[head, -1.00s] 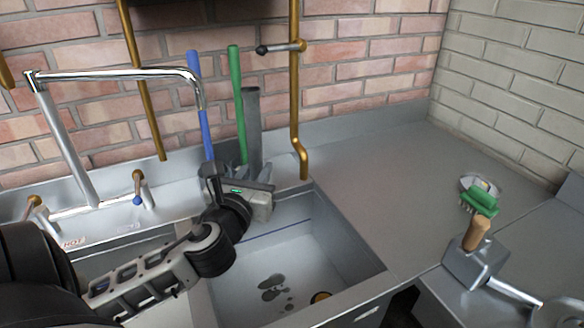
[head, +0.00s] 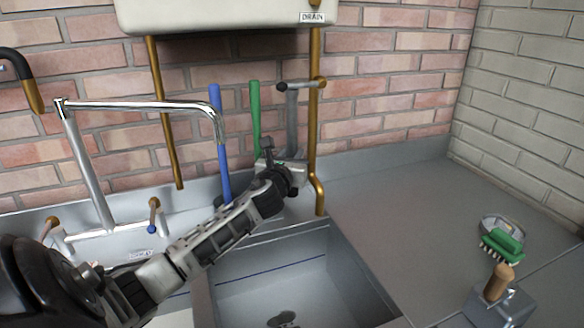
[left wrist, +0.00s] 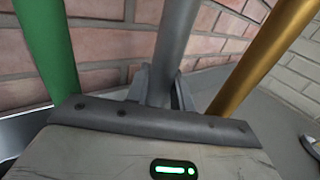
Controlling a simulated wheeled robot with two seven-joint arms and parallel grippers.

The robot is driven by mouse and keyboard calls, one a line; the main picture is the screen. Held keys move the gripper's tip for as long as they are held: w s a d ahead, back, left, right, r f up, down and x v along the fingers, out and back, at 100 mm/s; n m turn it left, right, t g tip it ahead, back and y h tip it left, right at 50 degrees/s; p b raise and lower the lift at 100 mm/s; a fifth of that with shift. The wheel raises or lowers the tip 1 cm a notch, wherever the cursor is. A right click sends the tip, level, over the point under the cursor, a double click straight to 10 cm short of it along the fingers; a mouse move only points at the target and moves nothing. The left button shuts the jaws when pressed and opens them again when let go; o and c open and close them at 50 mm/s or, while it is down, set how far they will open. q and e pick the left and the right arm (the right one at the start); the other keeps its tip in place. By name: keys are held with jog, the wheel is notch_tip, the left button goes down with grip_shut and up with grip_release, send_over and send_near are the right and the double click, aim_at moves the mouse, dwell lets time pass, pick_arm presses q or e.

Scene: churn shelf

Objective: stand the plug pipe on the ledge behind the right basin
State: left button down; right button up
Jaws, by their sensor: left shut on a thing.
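The plug pipe (head: 292,122), a plain grey tube, stands about upright beside the brass pipe. My left gripper (head: 284,166) is shut on it low down, above the back of the right basin (head: 300,272). In the left wrist view the grey tube (left wrist: 176,35) rises between the two dark fingers (left wrist: 160,90). The ledge (head: 284,217) runs behind the basin. The tube's foot is hidden by my gripper, so I cannot tell whether it touches the ledge. My right gripper is out of view.
A blue rod (head: 221,150) and a green rod (head: 255,115) stand left of the tube. A chrome tap (head: 140,106) reaches in from the left. The right counter (head: 400,200) is largely clear.

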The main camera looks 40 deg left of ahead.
pick_arm(q)
jog(key=shift+w+f+b, duration=0.1)
jog(key=shift+f+b, duration=0.4)
jog(key=shift+f, duration=1.3)
jog(key=c, duration=1.2)
grip_release()
jog(key=shift+f, duration=0.1)
jog(key=shift+r, duration=0.25)
jog(key=v, duration=1.2)
jog(key=shift+a+f, duration=0.1)
